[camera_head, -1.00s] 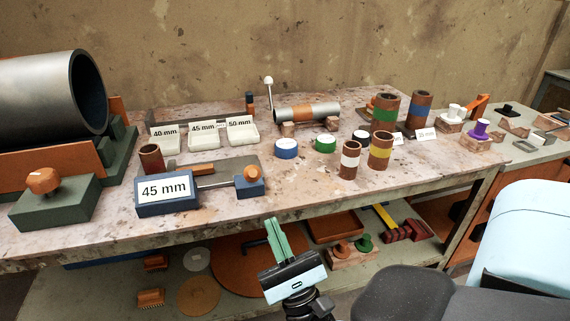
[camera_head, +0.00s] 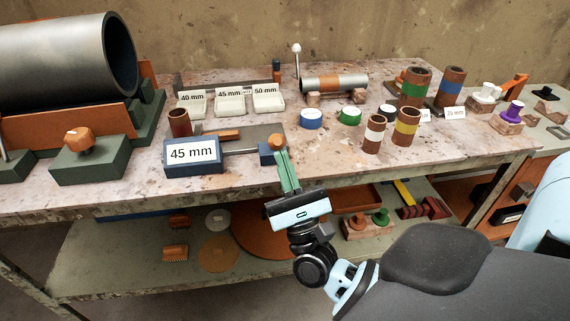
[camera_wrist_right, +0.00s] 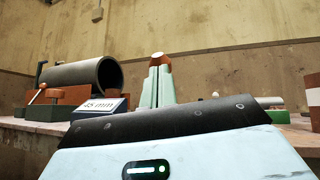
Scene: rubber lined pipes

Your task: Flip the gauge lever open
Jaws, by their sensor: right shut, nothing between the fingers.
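The gauge is a blue block with a white "45 mm" label (camera_head: 191,153) near the front of the bench. A thin metal rod (camera_head: 240,151) runs right from it to a small blue block with an orange top (camera_head: 272,145). I cannot tell which part is the lever. My right gripper (camera_head: 285,162) is shut and empty, its green fingers pointing up at the bench's front edge, overlapping that small block. In the right wrist view the fingers (camera_wrist_right: 157,78) stand in front of an orange-topped part (camera_wrist_right: 159,59); contact cannot be told. My left gripper is out of view.
A large grey pipe (camera_head: 70,60) in an orange and green cradle fills the left. White trays (camera_head: 230,104) stand behind the gauge. A smaller pipe (camera_head: 335,84) and several banded cylinders (camera_head: 407,125) stand to the right. A lower shelf (camera_head: 130,260) holds discs and blocks.

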